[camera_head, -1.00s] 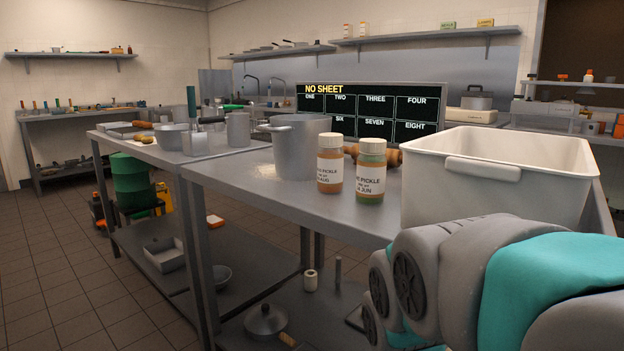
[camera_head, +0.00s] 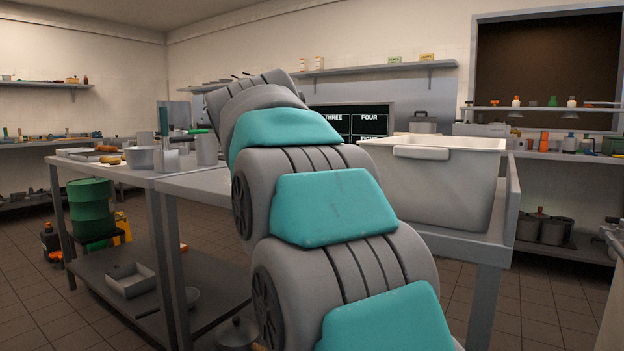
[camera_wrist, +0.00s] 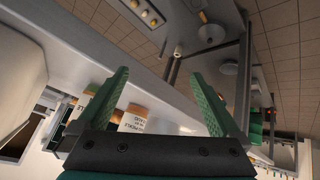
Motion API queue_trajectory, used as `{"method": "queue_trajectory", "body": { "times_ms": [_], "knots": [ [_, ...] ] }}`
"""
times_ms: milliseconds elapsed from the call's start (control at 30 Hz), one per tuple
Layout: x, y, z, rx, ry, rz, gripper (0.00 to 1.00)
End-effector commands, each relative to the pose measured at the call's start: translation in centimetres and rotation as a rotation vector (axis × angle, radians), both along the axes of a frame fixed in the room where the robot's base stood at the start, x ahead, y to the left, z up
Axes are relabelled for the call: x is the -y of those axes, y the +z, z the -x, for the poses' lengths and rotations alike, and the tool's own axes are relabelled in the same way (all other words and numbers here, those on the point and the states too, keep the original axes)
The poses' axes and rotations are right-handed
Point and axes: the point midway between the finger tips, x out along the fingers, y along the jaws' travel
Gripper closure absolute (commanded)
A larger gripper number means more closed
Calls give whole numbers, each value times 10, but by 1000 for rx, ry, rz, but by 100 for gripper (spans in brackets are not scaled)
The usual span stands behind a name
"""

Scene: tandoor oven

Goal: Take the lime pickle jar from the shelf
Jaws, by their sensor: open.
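In the wrist view my gripper (camera_wrist: 160,78) is open, its two green fingers spread with nothing held between the tips. A jar with a white pickle label (camera_wrist: 133,122) shows between the finger bases, partly cut off by the gripper body. I cannot read which pickle it is. In the head view my raised arm hides the table spot where two labelled pickle jars stood, and hides my gripper too.
A large white tub (camera_head: 435,180) stands at the right end of the steel table (camera_head: 192,184). A dark menu screen (camera_head: 365,119) is partly behind my arm. Pots (camera_head: 140,157) stand on the left table. A green drum (camera_head: 91,207) is at the left; open floor lies at the front left.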

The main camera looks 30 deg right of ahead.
Motion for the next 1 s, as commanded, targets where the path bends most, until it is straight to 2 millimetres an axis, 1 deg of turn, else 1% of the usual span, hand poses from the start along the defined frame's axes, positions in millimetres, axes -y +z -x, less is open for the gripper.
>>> {"method": "queue_trajectory", "body": {
  "times_ms": [33,133,267,367,400,467,500,633,733,900,1000],
  "knots": [
    [5,4,-5,18,-12,7,0],
    [15,15,-13,52,-37,20,0],
    [30,33,-24,112,-77,43,0],
    [47,51,-34,174,-123,65,0],
    [55,61,-36,208,-146,76,0],
    [67,73,-41,253,-180,90,0],
    [75,82,-42,289,-204,101,0],
    [99,107,-43,395,-281,128,0],
    [113,123,-39,466,-333,143,0],
    [127,137,-32,536,-386,156,0],
    [131,139,-31,551,-399,158,0]
  ]
}}
